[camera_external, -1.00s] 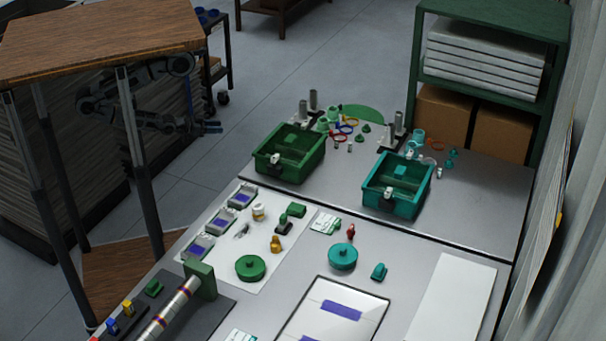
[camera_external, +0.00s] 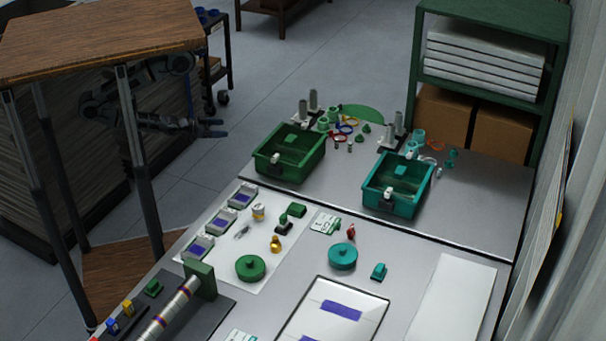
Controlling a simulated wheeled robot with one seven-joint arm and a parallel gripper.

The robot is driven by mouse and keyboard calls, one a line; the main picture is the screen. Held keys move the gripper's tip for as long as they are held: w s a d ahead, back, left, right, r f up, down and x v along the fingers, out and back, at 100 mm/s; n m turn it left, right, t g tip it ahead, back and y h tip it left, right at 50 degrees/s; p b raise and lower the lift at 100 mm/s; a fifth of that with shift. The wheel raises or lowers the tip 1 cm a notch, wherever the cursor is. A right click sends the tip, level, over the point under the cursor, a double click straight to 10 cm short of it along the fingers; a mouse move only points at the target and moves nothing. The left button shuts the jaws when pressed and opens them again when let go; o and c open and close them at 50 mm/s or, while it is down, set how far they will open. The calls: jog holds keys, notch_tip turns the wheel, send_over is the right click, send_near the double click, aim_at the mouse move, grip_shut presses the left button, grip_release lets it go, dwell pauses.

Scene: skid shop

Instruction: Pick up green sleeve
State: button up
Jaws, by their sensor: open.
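Pale green short hollow cylinders (camera_external: 323,124), which look like green sleeves, stand at the back of the table behind the green bin (camera_external: 290,172). They are small in the picture, so I cannot tell for certain which one is the green sleeve. My gripper (camera_external: 218,128) is to the left of the table, over the floor and beyond the wooden-topped stand. It is open and empty, well apart from the cylinders. Stand legs and the top partly hide my arm.
A teal bin (camera_external: 397,206) stands right of the green bin, with teal parts (camera_external: 418,136) behind it. Coloured rings (camera_external: 345,128) and grey posts (camera_external: 313,99) crowd the back. A green shelf (camera_external: 492,12) stands at the right. The wooden stand (camera_external: 100,40) is at left.

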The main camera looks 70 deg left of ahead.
jog(key=w+a+f+m+p, duration=0.1)
jog(key=w+a+f+p, duration=0.15)
jog(key=w, duration=0.85)
notch_tip(320, 180, up, 14)
jog(key=n+y+p, duration=0.3)
jog(key=y+p, duration=0.3)
jog(key=p, duration=0.1)
send_over(323, 126)
jog(key=a, duration=0.3)
jog(key=w+a+r+n+g+y, duration=0.1)
jog(key=w+a+r+n+y, duration=0.1)
jog(key=w+n, duration=0.15)
jog(key=w+a+f+n+g+b, duration=0.2)
jog(key=a+f+n+g+b, duration=0.4)
jog(key=f, duration=0.4)
jog(key=s+d+f+n+g+h+b, duration=0.1)
jog(key=d+f+n+g+h+b, duration=0.1)
jog(key=f, duration=0.3)
jog(key=s+d+f+n+g+h+b, duration=0.2)
jog(key=d+f+n+g+h+b, duration=0.1)
jog(key=f, duration=0.3)
jog(key=s+d+f+n+g+h+b, duration=0.1)
jog(key=d+f+n+g+h+b, duration=0.1)
jog(key=f, duration=0.4)
jog(key=shift+s+d+n+g+h, duration=0.25)
jog(key=shift+d+n+g+h, duration=0.25)
jog(key=shift+n, duration=0.05)
